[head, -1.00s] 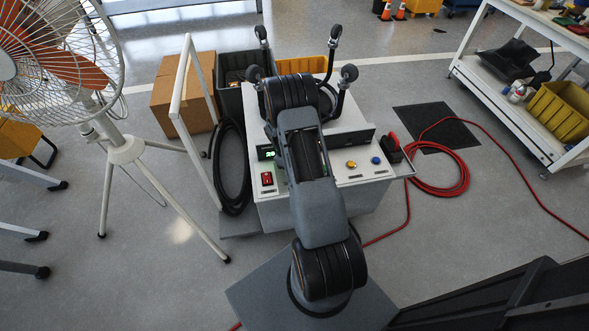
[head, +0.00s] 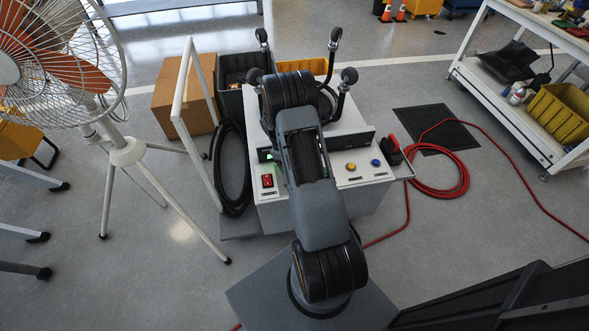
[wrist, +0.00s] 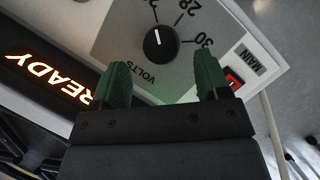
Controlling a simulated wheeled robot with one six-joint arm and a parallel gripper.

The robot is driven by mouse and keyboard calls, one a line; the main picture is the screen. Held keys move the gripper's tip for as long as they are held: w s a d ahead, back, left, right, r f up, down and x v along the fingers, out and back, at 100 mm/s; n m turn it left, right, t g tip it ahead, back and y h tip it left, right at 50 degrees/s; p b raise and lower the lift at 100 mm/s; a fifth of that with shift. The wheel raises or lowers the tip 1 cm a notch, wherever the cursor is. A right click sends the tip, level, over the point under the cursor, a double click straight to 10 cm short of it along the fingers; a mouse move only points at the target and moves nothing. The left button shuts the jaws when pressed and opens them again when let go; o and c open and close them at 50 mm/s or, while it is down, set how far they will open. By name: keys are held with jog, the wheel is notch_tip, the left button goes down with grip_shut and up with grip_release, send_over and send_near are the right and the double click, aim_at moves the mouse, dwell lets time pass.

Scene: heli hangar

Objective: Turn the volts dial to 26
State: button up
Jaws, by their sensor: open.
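The volts dial (wrist: 161,45) is a round black knob on a pale plate in the wrist view. Its white mark points up, toward a number cut off by the top edge. The numbers 28 and 30 show to the right of it, and the word VOLTS below. My gripper (wrist: 161,62) is open, its two green fingers apart, with the dial showing just beyond the gap between their tips. I cannot tell how far the fingers are above the plate. In the head view my arm hides the dial and most of the gripper.
A red MAIN switch (wrist: 233,79) is close to the right finger. A lit READY display (wrist: 48,77) is at left. On the white cart top are a yellow button (head: 351,167) and a blue button (head: 376,163). A red hose (head: 440,178) lies at right.

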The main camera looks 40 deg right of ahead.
jog(key=p+v, duration=0.1)
jog(key=v, duration=0.8)
jog(key=shift+r+p, duration=0.3)
jog(key=shift+r, duration=0.1)
jog(key=s+a+r+m+t+p, duration=0.1)
jog(key=s+a+r+p, duration=0.5)
jog(key=r, duration=0.7)
jog(key=s+a+r+m+t+y+p, duration=0.1)
jog(key=s+a+r+t+p, duration=0.3)
jog(key=r, duration=1)
jog(key=s+a+r+m+t+p, duration=0.1)
jog(key=s+a+r+t+p, duration=0.2)
jog(key=s+a+r+p, duration=0.4)
notch_tip(320, 180, up, 7)
jog(key=a+p, duration=0.2)
jog(key=p, duration=0.1)
jog(key=shift+s+m+y, duration=0.3)
jog(key=shift+s+m, duration=0.05)
jog(key=shift+m, duration=0.05)
jog(key=shift+a, duration=0.1)
